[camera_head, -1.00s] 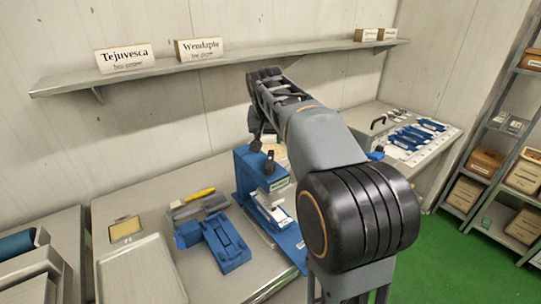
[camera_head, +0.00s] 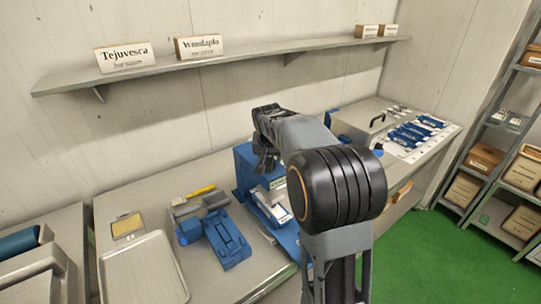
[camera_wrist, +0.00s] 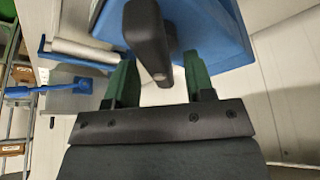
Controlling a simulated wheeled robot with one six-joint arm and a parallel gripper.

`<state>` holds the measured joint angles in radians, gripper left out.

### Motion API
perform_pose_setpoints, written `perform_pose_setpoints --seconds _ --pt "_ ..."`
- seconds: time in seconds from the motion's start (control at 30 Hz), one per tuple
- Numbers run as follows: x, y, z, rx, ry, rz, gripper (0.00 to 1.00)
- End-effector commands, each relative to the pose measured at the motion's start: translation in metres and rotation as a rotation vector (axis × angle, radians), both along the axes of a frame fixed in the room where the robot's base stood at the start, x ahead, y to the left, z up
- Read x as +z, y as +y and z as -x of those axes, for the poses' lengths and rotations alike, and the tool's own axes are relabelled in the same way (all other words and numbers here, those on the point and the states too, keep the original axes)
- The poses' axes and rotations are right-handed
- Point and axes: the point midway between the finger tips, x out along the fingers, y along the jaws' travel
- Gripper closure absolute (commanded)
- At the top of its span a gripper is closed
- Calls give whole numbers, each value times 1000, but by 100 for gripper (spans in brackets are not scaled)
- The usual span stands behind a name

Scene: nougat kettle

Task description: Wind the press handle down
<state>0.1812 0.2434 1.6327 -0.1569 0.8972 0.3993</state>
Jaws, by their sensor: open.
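The blue press (camera_head: 243,172) stands on the middle table, partly hidden behind my arm. In the wrist view its blue body (camera_wrist: 215,32) fills the upper right. The black press handle (camera_wrist: 150,38) hangs in the gap between the two green fingers of my gripper (camera_wrist: 160,72). The fingers are open, with space showing on both sides of the handle. I cannot tell whether either finger touches it. In the head view my gripper (camera_head: 266,152) is at the top of the press, and the handle is hidden there.
Left of the press are a blue fixture (camera_head: 226,242), a yellow-handled tool (camera_head: 201,191) and a metal tray (camera_head: 143,268). A wall shelf (camera_head: 150,70) with labelled boxes runs above. A side table (camera_head: 440,150) at right holds several blue items.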

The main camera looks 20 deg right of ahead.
Motion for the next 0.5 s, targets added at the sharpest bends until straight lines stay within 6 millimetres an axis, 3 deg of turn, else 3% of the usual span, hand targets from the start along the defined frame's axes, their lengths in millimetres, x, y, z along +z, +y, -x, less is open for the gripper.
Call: perform_pose_setpoints --seconds 0.1,0.5 --pt "0 0 0 0 0 0 52" --pt "0 0 0 0 0 0 90"
